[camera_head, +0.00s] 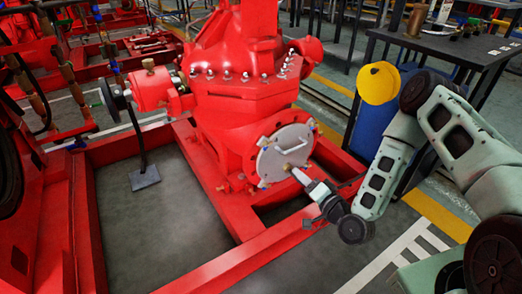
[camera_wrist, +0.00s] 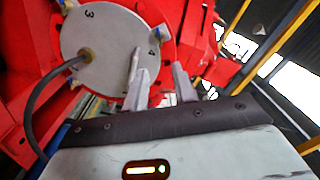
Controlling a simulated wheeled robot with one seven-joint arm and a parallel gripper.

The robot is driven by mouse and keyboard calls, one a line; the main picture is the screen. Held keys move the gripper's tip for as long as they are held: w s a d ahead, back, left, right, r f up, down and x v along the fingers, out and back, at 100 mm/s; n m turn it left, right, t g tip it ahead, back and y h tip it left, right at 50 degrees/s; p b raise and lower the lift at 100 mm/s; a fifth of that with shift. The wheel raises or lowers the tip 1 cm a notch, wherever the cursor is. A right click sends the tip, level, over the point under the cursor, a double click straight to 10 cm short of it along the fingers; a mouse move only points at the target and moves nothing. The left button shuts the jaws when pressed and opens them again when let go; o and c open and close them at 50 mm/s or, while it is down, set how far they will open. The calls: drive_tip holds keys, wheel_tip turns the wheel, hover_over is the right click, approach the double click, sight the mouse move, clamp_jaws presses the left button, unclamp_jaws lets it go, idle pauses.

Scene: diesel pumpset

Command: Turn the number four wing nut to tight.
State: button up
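A round grey cover plate (camera_head: 272,162) with a bar handle (camera_head: 293,149) is on the red pump's front. Brass wing nuts sit around its rim. In the wrist view the plate (camera_wrist: 105,30) carries the numbers 3 and 4. My gripper (camera_head: 297,172) is at the plate's lower right edge in the head view. In the wrist view my gripper (camera_wrist: 160,72) has its two fingers apart with nothing seen between them. The nut lies just beyond the fingertips. I cannot tell whether they touch anything.
The red base frame (camera_head: 225,262) surrounds the pump's foot. A blue drum with a yellow top (camera_head: 378,83) and a dark table (camera_head: 440,42) stand at the right.

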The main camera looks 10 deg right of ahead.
sight(267, 145)
drive_tip(key=b+x, duration=0.3)
drive_tip(key=x, duration=1.3)
drive_tip(key=shift+w+b, duration=0.15)
drive_tip(key=shift+b, duration=0.15)
